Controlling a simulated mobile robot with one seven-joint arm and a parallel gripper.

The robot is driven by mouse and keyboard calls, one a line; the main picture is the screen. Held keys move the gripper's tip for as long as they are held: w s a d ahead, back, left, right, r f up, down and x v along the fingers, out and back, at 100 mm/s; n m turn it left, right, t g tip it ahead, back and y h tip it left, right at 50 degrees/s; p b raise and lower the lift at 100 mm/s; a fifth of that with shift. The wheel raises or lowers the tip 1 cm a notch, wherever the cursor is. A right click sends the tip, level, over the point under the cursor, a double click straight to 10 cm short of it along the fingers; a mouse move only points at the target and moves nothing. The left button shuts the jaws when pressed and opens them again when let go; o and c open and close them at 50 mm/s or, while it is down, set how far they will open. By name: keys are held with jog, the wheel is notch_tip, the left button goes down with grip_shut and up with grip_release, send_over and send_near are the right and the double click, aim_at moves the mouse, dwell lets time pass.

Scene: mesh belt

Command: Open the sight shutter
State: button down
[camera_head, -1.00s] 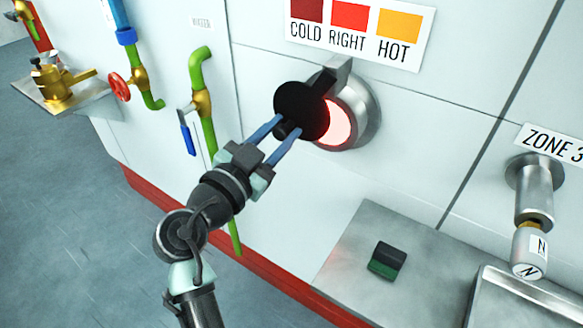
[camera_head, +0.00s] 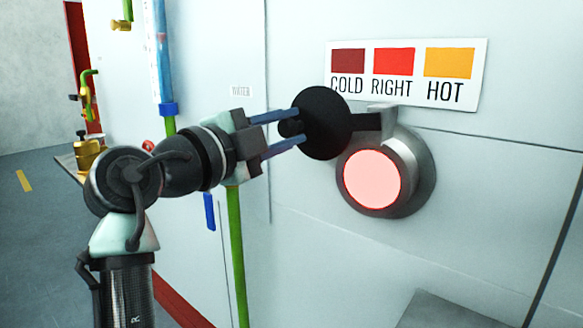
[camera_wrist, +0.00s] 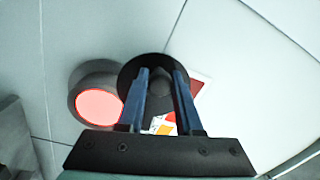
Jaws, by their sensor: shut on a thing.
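The sight shutter (camera_head: 325,112) is a black round disc on a short arm hinged above the sight port. It is swung up to the left of the port, and the glowing pink-red sight glass (camera_head: 372,179) is fully uncovered in its grey metal ring. My gripper (camera_head: 294,130) is shut on the small dark knob on the disc's front, with a blue finger on either side. In the wrist view the fingers (camera_wrist: 161,80) lie over the disc (camera_wrist: 138,66), and the glowing glass (camera_wrist: 98,107) shows to the left of it.
A colour chart (camera_head: 405,73) marked COLD, RIGHT, HOT is on the wall just above the port, close to the shutter. A green pipe (camera_head: 238,255) and a blue handle (camera_head: 209,211) are behind my arm.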

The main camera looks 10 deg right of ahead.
aim_at(302, 97)
jog(key=shift+r+m+h, duration=0.3)
jog(key=shift+r+m, duration=1.75)
jog(key=shift+m, duration=0.05)
jog(key=shift+g, duration=0.3)
jog(key=c, duration=0.9)
grip_release()
jog(key=shift+o, duration=0.2)
jog(key=shift+f, duration=0.1)
jog(key=p+v, duration=0.1)
jog(key=v, duration=1.2)
jog(key=shift+d, duration=0.1)
